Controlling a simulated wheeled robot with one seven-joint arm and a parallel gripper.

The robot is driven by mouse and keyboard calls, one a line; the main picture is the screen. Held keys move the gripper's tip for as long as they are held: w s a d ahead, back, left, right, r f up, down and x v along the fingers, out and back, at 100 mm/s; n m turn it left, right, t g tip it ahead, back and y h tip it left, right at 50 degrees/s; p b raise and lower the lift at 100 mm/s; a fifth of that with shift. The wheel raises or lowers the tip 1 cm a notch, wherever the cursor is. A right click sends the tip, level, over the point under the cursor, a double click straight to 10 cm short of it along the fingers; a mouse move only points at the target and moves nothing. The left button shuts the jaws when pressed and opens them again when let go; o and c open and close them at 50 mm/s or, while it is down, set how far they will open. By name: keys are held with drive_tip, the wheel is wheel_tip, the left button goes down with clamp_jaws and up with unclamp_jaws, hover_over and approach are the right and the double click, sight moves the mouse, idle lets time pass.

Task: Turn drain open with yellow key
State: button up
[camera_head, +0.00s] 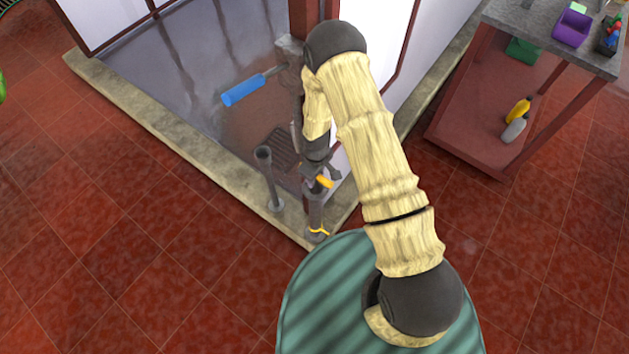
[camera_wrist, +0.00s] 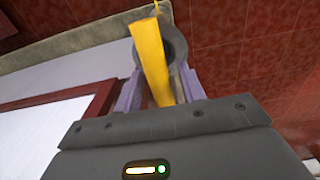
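In the head view, my gripper (camera_head: 318,172) points down at the near corner of the walled basin. A short yellow piece, the yellow key (camera_head: 325,182), sticks out at its tip. In the wrist view, the yellow key (camera_wrist: 152,60) runs lengthwise between the two lilac fingers of my gripper (camera_wrist: 160,92), which sit close on either side. Just beyond it is the round grey rim of a pipe (camera_wrist: 178,50). This pipe (camera_head: 316,213) stands upright in the corner with a yellow mark (camera_head: 318,232) at its foot. Whether the key reaches into the pipe is hidden.
A second grey pipe (camera_head: 268,176) stands to the left. A dark grate (camera_head: 284,147) and a blue-handled tool (camera_head: 243,90) lie in the basin. The stone curb (camera_head: 185,145) edges it. A table (camera_head: 590,55) with bottles below stands at right. Open tiled floor lies left.

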clamp_jaws()
drive_tip(key=m, duration=0.3)
drive_tip(key=shift+m, duration=0.9)
drive_tip(key=m, duration=0.3)
drive_tip(key=shift+m+b, duration=0.4)
drive_tip(key=shift+m, duration=0.5)
